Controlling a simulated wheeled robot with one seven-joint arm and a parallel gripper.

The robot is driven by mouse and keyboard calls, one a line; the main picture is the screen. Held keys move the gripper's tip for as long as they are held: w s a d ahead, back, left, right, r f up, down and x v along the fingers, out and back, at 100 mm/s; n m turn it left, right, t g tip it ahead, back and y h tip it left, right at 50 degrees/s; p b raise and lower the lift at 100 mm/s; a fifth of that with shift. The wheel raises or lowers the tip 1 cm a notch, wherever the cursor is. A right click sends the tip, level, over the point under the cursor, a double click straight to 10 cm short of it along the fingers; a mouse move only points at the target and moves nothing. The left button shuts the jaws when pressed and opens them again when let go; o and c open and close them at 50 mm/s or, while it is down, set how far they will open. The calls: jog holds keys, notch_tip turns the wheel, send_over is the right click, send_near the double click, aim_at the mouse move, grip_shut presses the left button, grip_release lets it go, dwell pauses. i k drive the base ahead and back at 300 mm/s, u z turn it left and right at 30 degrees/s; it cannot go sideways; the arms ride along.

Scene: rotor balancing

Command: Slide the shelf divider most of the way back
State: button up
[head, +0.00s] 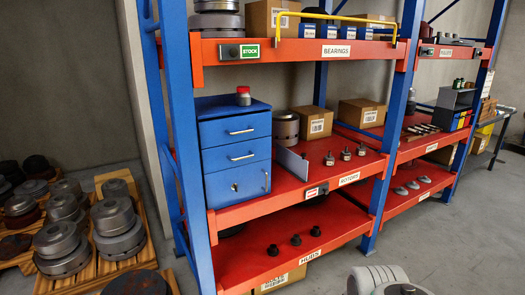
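The shelf divider (291,164) looks like a thin grey upright plate on the red middle shelf marked ROTORS (266,201). Part of my arm, pale grey, shows at the bottom edge, well apart from the divider. My gripper's fingers are not in view.
A metal cylinder (285,127) and a cardboard box (313,122) stand behind the divider. A yellow rail (334,16) runs along the upper shelf's front. Pallets with heavy metal parts (118,228) stand at left.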

aim_at(298, 166)
jog(key=z, duration=0.9)
jog(key=i, duration=2.2)
jog(key=u, duration=3.4)
jog(key=i, duration=0.5)
jog(key=u, duration=0.05)
